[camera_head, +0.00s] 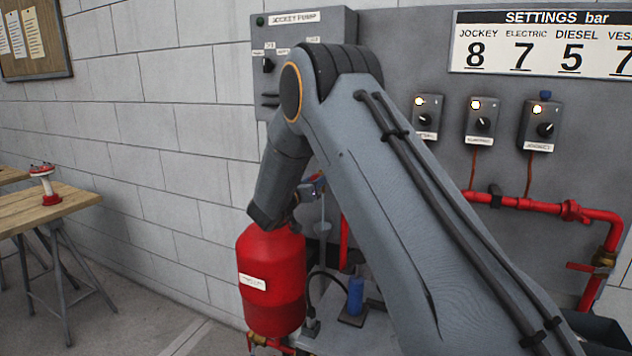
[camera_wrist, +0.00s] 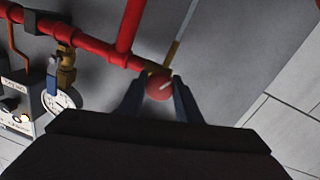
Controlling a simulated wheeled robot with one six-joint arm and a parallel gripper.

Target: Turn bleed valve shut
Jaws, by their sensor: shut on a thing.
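In the wrist view, my gripper (camera_wrist: 158,98) has one dark finger on each side of a small round red knob (camera_wrist: 157,88) with a pale mark on its face. This looks like the bleed valve, and the fingers are shut on it. The knob sits by the red pipe (camera_wrist: 92,47), near a brass-coloured fitting and thin rod (camera_wrist: 174,52). In the head view, my arm hides the knob, and my fingertips cannot be made out behind the red tank (camera_head: 272,285).
A pressure gauge (camera_wrist: 62,103) and a blue-handled brass valve (camera_wrist: 66,72) are left of the knob in the wrist view. A jockey pump panel (camera_head: 290,60) and several selector boxes (camera_head: 481,121) are on the wall. A wooden table (camera_head: 40,208) stands at left, with clear floor beside it.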

